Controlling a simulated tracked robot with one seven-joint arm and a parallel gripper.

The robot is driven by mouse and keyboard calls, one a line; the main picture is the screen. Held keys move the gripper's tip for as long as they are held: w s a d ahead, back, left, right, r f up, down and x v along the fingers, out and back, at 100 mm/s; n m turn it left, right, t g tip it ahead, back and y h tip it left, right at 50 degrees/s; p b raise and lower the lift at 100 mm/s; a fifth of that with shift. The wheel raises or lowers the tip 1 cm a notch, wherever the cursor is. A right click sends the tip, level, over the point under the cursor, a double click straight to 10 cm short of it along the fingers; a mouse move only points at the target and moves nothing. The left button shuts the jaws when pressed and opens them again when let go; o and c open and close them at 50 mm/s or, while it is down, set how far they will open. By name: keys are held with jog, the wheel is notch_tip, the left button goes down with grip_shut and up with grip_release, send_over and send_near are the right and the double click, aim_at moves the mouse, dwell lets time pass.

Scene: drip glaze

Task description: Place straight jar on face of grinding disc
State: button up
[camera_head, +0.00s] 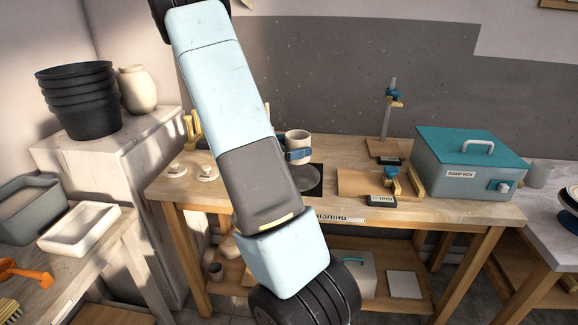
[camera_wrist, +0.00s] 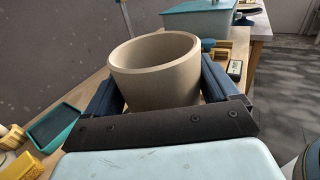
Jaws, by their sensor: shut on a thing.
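The straight jar (camera_head: 297,138) is a pale beige, open-topped cylinder and looks upright. My gripper (camera_head: 299,155) has blue fingers and is shut on the jar. In the wrist view the jar (camera_wrist: 155,68) sits between the two fingers of my gripper (camera_wrist: 158,92), its rim facing up. The grinding disc (camera_head: 306,179) is a dark grey round plate on a black square on the wooden bench, partly hidden by my arm. In the head view the jar appears above and behind the disc. I cannot tell how high it is held. The disc is not clear in the wrist view.
The bench (camera_head: 345,207) carries a wooden block with a small display (camera_head: 381,201), a stand with a post (camera_head: 390,118) and a teal-lidded damp box (camera_head: 469,160) at right. Small white pieces (camera_head: 207,172) lie at left. A teal tray (camera_wrist: 53,129) shows in the wrist view.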

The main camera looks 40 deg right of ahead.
jog(key=w+d+f, duration=0.1)
jog(key=f, duration=0.1)
jog(key=w+d+f, duration=0.1)
jog(key=w+f, duration=0.1)
jog(key=w+d+f, duration=0.1)
jog(key=f, duration=0.1)
jog(key=shift+w, duration=0.25)
jog(key=shift+w+d+f, duration=0.1)
jog(key=shift+f, duration=1.55)
jog(key=o, duration=1)
jog(key=shift+f, duration=0.1)
